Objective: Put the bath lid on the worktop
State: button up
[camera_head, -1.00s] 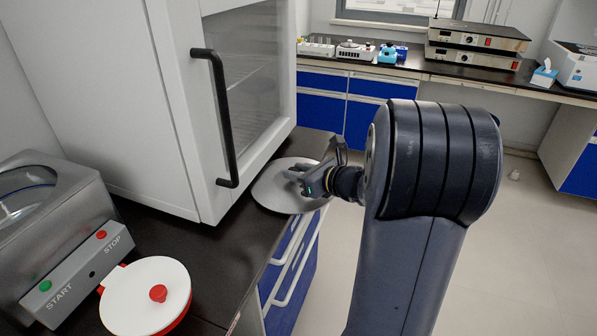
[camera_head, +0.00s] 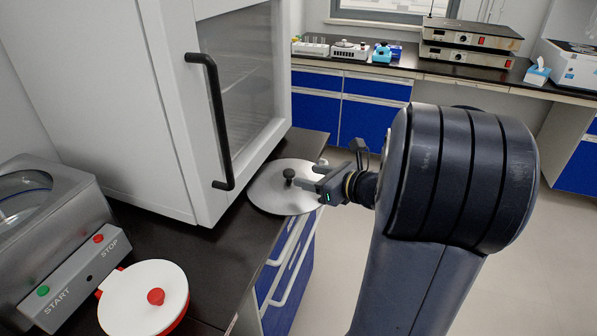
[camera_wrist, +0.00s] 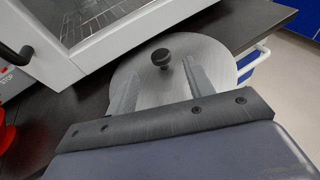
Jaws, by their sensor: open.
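The bath lid is a round grey metal disc (camera_head: 268,200) with a black knob (camera_head: 289,174). It lies on the dark worktop (camera_head: 190,262) beside the white cabinet, close to the worktop's front edge. My gripper (camera_head: 308,187) is just to the right of the knob, open and empty, with its fingers over the lid. In the wrist view the knob (camera_wrist: 161,58) stands just beyond and between the two spread fingertips (camera_wrist: 158,75), apart from them. The lid's plate (camera_wrist: 165,88) shows between the fingers.
The white cabinet (camera_head: 120,100) with a black handle (camera_head: 217,120) stands close behind the lid. Open floor (camera_head: 520,270) lies to the right.

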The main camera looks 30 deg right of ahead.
jog(key=v, duration=0.5)
jog(key=shift+s+d+r, duration=0.15)
jog(key=shift+s, duration=0.2)
